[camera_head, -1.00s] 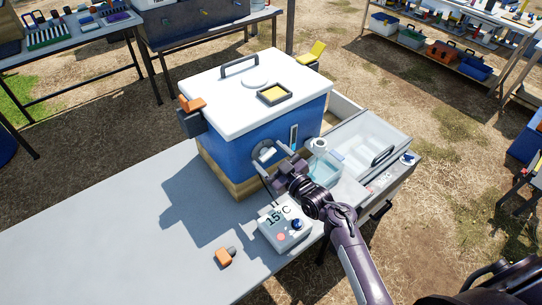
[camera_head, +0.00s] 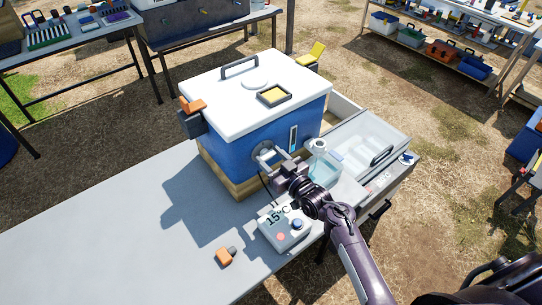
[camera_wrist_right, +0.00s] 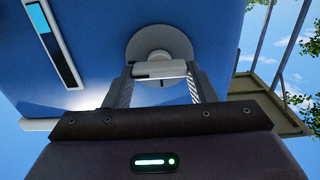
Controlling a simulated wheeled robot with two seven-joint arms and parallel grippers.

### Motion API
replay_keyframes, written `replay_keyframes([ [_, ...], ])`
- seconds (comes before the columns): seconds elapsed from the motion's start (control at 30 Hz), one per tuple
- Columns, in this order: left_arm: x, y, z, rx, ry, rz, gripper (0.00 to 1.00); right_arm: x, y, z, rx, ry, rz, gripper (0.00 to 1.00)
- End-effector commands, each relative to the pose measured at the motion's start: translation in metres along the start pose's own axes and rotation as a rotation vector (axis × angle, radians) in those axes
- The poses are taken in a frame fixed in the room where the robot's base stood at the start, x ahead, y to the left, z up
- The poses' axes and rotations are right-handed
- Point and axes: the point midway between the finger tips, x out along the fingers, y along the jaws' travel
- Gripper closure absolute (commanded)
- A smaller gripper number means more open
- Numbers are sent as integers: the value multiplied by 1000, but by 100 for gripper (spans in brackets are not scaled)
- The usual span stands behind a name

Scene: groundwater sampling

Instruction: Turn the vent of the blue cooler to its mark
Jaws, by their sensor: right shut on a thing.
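The blue cooler (camera_head: 235,148) with a white lid (camera_head: 230,80) stands on a wooden base on the table. Its vent is a round light disc with a raised bar (camera_head: 265,154), low on the front face. The vent (camera_wrist_right: 158,45) also shows in the right wrist view, its bar level across the picture. My right gripper (camera_head: 274,161) is shut on this bar, one finger at each end, as the right wrist view (camera_wrist_right: 161,88) shows. The vent's mark cannot be made out. My left gripper is not in view.
A white box reading 15°C (camera_head: 286,228) sits below my right gripper. A clear bottle (camera_head: 323,168) and clear tray (camera_head: 368,140) stand to its right. An orange-and-grey piece (camera_head: 226,257) lies on the table (camera_head: 110,245), whose left part is clear.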

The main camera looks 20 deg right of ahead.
Motion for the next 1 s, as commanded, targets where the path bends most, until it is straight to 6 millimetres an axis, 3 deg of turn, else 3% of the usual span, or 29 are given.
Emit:
replay_keyframes([
  [0.3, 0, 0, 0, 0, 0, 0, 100, 0, 0, 0, 21, 0, 0, 72],
  [0.33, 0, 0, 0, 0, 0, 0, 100, 0, 0, 0, 21, 0, 0, 48],
  [0.5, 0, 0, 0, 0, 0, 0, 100, 0, 0, 0, 20, 0, 0, 27],
  [0.8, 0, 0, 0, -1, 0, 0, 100, -2, 0, 1, 19, 0, 0, 27],
  [1.0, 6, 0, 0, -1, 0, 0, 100, -28, 0, 3, 17, -3, 0, 27],
])
